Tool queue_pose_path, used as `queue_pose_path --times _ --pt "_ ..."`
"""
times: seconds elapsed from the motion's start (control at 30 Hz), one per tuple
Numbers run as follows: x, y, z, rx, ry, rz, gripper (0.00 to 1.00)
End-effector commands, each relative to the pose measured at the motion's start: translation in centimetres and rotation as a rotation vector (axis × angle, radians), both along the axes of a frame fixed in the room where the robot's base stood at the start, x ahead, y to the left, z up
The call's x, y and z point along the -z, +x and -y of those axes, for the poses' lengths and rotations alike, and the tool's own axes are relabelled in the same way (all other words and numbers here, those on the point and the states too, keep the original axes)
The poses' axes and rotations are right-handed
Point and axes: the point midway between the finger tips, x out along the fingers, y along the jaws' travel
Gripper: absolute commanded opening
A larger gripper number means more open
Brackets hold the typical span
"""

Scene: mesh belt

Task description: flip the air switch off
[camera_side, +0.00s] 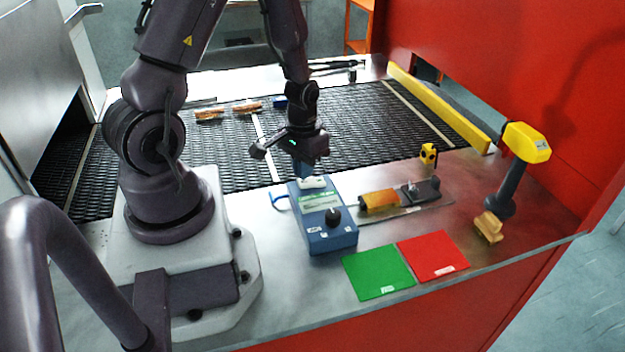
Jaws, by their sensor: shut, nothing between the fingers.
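A blue control box (328,238) stands on the metal counter in front of the belt. It has a black knob (333,216), a pale green label, and a white part (312,183) at its far end that looks like the air switch. My gripper (305,170) points down just above and behind that far end, shut and empty. Its fingertips are dark and small, so I cannot tell whether they touch the switch. The position of the switch is too small to read.
A green mat (378,273) and a red mat (433,256) lie right of the box. An orange-handled tool (380,200), a yellow-topped scanner (525,142) and a wooden block (488,227) are farther right. The mesh belt (370,130) lies behind, with a yellow rail (437,107).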

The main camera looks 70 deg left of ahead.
Motion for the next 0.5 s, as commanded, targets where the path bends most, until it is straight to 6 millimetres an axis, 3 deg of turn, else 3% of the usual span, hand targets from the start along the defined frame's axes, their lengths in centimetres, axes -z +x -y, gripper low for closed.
queue_pose_path --times 0.5 --pt "0.8 0.01 0.0 0.0 0.0 0.0 0.0"
